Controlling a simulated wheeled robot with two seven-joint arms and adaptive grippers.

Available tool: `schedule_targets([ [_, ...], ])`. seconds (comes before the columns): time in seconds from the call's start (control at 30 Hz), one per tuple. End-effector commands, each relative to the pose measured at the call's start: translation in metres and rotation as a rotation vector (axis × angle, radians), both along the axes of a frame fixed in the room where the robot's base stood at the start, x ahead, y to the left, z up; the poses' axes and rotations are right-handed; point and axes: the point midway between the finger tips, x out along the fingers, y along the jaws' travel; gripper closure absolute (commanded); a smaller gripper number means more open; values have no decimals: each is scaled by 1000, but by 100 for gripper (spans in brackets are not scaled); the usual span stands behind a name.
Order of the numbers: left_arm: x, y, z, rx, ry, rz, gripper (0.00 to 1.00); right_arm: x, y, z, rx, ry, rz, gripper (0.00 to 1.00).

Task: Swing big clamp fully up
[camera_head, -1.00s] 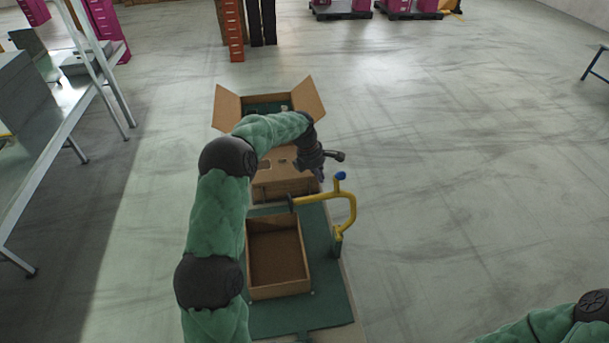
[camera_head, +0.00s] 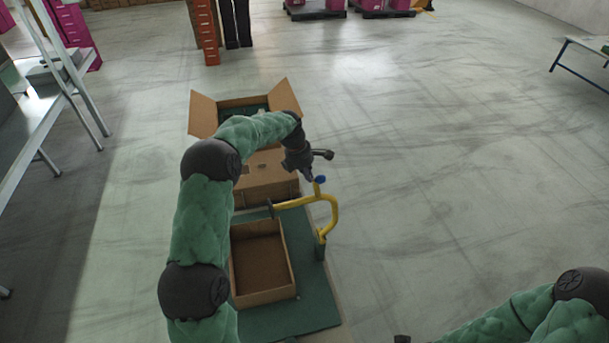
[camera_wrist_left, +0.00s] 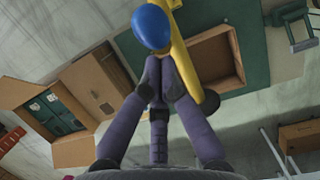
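The big clamp (camera_head: 334,213) is a yellow bent bar with a blue knob (camera_head: 320,179). It rises from a dark green post (camera_head: 319,250) at the mat's right edge. Its arm lies roughly level, with its dark end near the far edge of an open cardboard box (camera_head: 290,262). My left gripper (camera_head: 309,177) is just left of the knob. In the left wrist view, the fingertips (camera_wrist_left: 158,67) are close together, right by the blue knob (camera_wrist_left: 152,26) and yellow bar (camera_wrist_left: 205,95). Whether they grip anything is unclear. My right gripper is mostly below the frame.
The open box stands on a green mat (camera_head: 310,316). A closed carton (camera_head: 262,190) and a flapped carton (camera_head: 202,115) stand behind it. A metal table (camera_head: 30,130) is at the left. The floor right of the mat is clear.

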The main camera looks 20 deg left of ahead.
Motion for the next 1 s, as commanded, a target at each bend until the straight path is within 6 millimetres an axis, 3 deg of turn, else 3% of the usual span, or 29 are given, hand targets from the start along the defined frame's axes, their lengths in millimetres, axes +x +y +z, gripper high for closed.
schedule_targets([
  [0.03,3,-15,3,-20,-5,-8,100,0,0,0,0,0,0,60],
  [0.07,2,-14,5,-19,-5,-8,100,0,0,0,0,0,0,60],
  [0.6,-22,28,94,-10,-8,2,100,0,0,0,0,0,0,60],
  [0.8,-27,35,111,-10,-5,0,100,0,0,0,0,0,0,60],
  [1.0,-28,37,115,-9,-5,1,100,0,0,0,0,0,0,60],
])
